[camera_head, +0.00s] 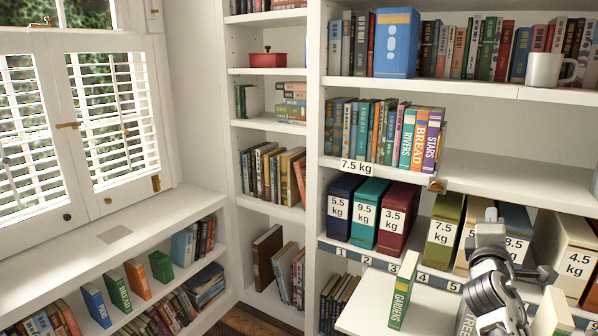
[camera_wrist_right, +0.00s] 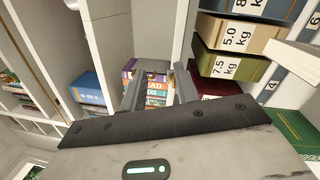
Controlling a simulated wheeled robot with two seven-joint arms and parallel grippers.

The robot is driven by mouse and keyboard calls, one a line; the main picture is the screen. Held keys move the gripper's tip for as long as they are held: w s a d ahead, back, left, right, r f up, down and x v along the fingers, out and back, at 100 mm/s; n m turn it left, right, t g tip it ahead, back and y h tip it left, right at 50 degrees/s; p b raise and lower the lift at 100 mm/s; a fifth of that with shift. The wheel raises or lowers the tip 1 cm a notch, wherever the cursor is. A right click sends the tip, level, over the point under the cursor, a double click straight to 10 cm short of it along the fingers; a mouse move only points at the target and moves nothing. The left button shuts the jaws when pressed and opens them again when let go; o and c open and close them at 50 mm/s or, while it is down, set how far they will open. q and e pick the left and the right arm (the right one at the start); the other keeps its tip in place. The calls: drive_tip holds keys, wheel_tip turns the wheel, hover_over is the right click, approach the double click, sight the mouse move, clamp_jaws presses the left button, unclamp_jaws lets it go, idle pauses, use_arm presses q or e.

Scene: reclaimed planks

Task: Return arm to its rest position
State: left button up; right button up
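My right gripper (camera_head: 514,248) is at the lower right of the head view, in front of the lower shelf of weight-labelled boxes. In the right wrist view its two dark fingers (camera_wrist_right: 160,86) stand apart with nothing between them. Books and shelving show beyond the gap. My left gripper and left arm are not in the head view. A green book marked GARDENS (camera_head: 403,290) stands upright on the white ledge (camera_head: 362,318), left of my right gripper and apart from it.
Labelled boxes, including a green 7.5 kg box (camera_head: 441,232) and a maroon 3.5 kg box (camera_head: 397,218), stand behind my gripper. A row of books (camera_head: 388,132) and a white mug (camera_head: 548,70) are on shelves above. Shuttered windows (camera_head: 110,110) are at left.

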drive_tip(key=d+r+n+h, duration=0.1)
drive_tip(key=d+r, duration=0.2)
drive_tip(key=d, duration=0.3)
drive_tip(key=s+d+r+n+h, duration=0.1)
drive_tip(key=d+r+n, duration=0.15)
drive_tip(key=d, duration=0.35)
drive_tip(key=d+r+h, duration=0.1)
drive_tip(key=d+r, duration=0.2)
drive_tip(key=d, duration=0.3)
drive_tip(key=w+a+f+m+y, duration=0.4)
drive_tip(key=a+f+m+y, duration=0.3)
drive_tip(key=m, duration=0.9)
drive_tip(key=s+a+f+n+g+y, duration=0.1)
drive_tip(key=s+a+f+y, duration=0.3)
drive_tip(key=a+f, duration=0.6)
drive_tip(key=s+a+f+n+g+y, duration=0.2)
drive_tip(key=s+a+f, duration=0.5)
drive_tip(key=f, duration=0.5)
drive_tip(key=s+a+f+m+g+y, duration=0.1)
drive_tip(key=s+a+f, duration=0.3)
drive_tip(key=s+a, duration=0.5)
drive_tip(key=s+a+f+m+g+y, duration=0.2)
drive_tip(key=s+a+f, duration=0.2)
drive_tip(key=s+a, duration=0.5)
drive_tip(key=s, duration=0.5)
drive_tip(key=shift+s+a+f, duration=0.15)
drive_tip(key=shift+s+a, duration=0.1)
drive_tip(key=shift+s, duration=0.1)
